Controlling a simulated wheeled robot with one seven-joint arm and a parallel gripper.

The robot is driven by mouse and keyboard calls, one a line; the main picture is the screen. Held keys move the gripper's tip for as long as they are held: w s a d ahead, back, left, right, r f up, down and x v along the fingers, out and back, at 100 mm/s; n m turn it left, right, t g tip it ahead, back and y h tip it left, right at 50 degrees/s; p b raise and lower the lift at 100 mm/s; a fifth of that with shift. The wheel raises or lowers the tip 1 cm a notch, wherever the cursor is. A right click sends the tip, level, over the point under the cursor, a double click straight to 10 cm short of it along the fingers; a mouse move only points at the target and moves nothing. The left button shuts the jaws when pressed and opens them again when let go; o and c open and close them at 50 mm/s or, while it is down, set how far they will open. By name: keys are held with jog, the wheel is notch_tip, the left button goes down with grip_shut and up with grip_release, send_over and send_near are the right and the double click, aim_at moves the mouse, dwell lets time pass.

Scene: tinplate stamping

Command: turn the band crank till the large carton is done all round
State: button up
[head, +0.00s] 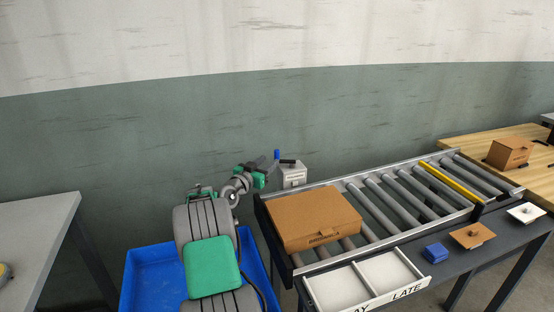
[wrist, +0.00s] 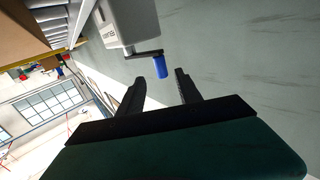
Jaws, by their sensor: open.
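The large carton (head: 313,217) is brown and lies flat on the near left end of the roller conveyor. A grey box (head: 292,175) with a crank stands behind the conveyor's left end; it also shows in the wrist view (wrist: 130,20). The crank has a dark arm and a blue handle (head: 277,154). My gripper (head: 271,165) is beside the crank in the head view. In the wrist view my gripper (wrist: 160,84) is open, its two dark fingers apart, with the blue handle (wrist: 160,68) seen between and just beyond their tips. Contact cannot be told.
The roller conveyor (head: 428,212) has one yellow roller (head: 450,181). A small carton (head: 510,152) sits on a wooden table at the right. In front are a white tray marked LATE (head: 392,272), a blue block (head: 435,252) and two knobbed plates. A blue bin (head: 150,280) stands below my arm.

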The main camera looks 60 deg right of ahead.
aim_at(276, 155)
jog(key=d, duration=0.7)
jog(key=shift+s+d+p, duration=0.2)
jog(key=shift+p, duration=0.1)
jog(key=shift+r, duration=0.1)
jog(key=shift+c, duration=0.2)
grip_shut()
dwell(0.6)
